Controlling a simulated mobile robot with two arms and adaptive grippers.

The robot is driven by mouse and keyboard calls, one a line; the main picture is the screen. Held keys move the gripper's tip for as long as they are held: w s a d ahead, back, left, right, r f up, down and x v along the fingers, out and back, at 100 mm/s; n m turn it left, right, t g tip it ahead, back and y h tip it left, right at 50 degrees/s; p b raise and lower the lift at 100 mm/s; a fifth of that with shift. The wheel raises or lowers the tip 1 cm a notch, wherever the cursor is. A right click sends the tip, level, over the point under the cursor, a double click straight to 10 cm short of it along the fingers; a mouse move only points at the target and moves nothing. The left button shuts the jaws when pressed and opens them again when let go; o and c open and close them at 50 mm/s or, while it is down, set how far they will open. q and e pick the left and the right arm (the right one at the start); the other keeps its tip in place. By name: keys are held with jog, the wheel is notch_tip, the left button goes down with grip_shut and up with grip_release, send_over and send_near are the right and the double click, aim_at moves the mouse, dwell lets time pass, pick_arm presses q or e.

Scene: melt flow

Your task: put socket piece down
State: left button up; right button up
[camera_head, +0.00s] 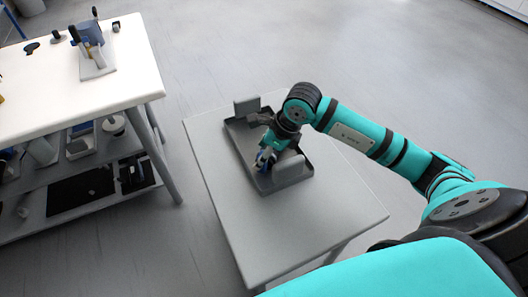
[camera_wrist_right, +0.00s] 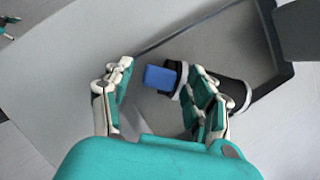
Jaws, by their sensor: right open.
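My right gripper (camera_head: 264,161) is over a dark grey tray (camera_head: 243,141) on the small grey table. In the right wrist view my right gripper (camera_wrist_right: 160,92) is open, its fingers spread apart. A dark cylindrical piece with pale rings (camera_wrist_right: 238,92) and a blue end (camera_wrist_right: 160,77), likely the socket piece, lies in the tray. The blue end shows between the fingers; the right finger covers part of the middle. I cannot tell whether that finger touches it. In the head view the piece is mostly hidden by the gripper. My left gripper is not in view.
The small table (camera_head: 235,212) is bare in front of the tray. A white workbench (camera_head: 95,82) at the left holds a fixture (camera_head: 93,48), with items on its lower shelves.

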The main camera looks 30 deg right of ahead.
jog(key=v, duration=1.2)
